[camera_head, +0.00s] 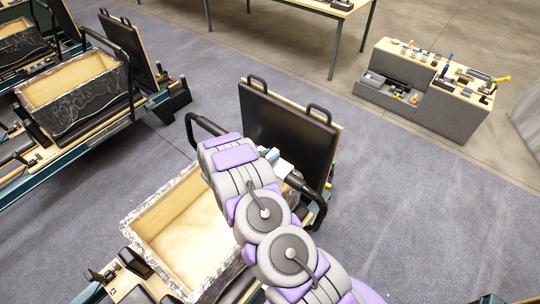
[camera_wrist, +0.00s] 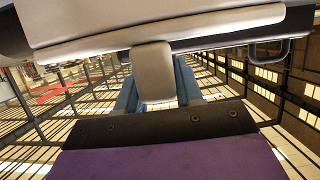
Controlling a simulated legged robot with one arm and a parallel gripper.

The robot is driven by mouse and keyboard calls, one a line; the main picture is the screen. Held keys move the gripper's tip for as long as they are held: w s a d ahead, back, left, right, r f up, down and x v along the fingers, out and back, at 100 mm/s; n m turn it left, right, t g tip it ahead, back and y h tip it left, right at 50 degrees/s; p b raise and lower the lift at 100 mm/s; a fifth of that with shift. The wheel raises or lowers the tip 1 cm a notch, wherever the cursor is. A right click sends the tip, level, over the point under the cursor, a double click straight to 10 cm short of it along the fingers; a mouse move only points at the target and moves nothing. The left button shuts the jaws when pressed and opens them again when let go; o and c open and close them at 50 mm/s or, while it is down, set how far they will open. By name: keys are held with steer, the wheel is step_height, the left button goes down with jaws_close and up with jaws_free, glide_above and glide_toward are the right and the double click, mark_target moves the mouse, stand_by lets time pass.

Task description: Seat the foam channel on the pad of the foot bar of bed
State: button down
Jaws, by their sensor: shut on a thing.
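In the wrist view a long pale foam channel (camera_wrist: 160,28) spans the top of the picture, with a pale tab (camera_wrist: 154,75) hanging from it. My gripper (camera_wrist: 157,88) has its two blue fingers on either side of this tab and is shut on it. In the head view a small pale piece of the channel (camera_head: 283,168) shows past my arm, at the foot bar. The foot bar (camera_head: 205,124) is a black bent tube over the nearest bed, and its thick dark pad (camera_head: 302,186) shows to the right of my arm. My arm hides the rest; whether channel and pad touch cannot be told.
An open wooden box (camera_head: 150,228) with marbled sides is on the bed below my arm. A black upright board (camera_head: 285,128) with two loops stands behind the bar. A grey bench with tools (camera_head: 425,95) is at the upper right; floor between is clear.

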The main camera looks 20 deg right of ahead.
steer(key=c, duration=0.7)
jaws_free()
steer(key=shift+a, duration=0.15)
steer(key=shift+o, duration=0.2)
steer(key=v, duration=1.7)
steer(key=shift+a, duration=0.25)
steer(key=shift+f, duration=0.1)
